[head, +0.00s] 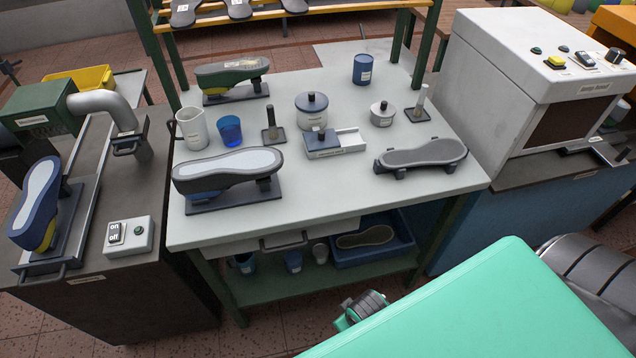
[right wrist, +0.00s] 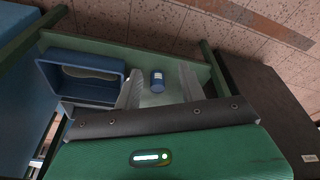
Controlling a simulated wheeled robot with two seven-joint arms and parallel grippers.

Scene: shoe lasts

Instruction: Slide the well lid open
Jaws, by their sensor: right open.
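The well (head: 347,141) is a low white rectangular box on the worktable. Its dark grey-blue lid (head: 322,139) with a small knob sits over the left part, and a pale stretch shows at the right. My right gripper (right wrist: 160,84) is open in the right wrist view, its two pale fingers spread apart with nothing held. That view faces the lower shelf, and the well is not in it. In the head view the right fingers cannot be made out; my green arm (head: 480,310) fills the lower right. My left gripper is not in view.
Around the well stand a lidded pot (head: 312,112), a small lidded tin (head: 382,114), a dark upright post (head: 273,128), a shoe last (head: 228,172) and a grey sole (head: 424,154). The lower shelf holds a blue crate (right wrist: 111,91) and a blue cup (right wrist: 157,80). The table's front strip is clear.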

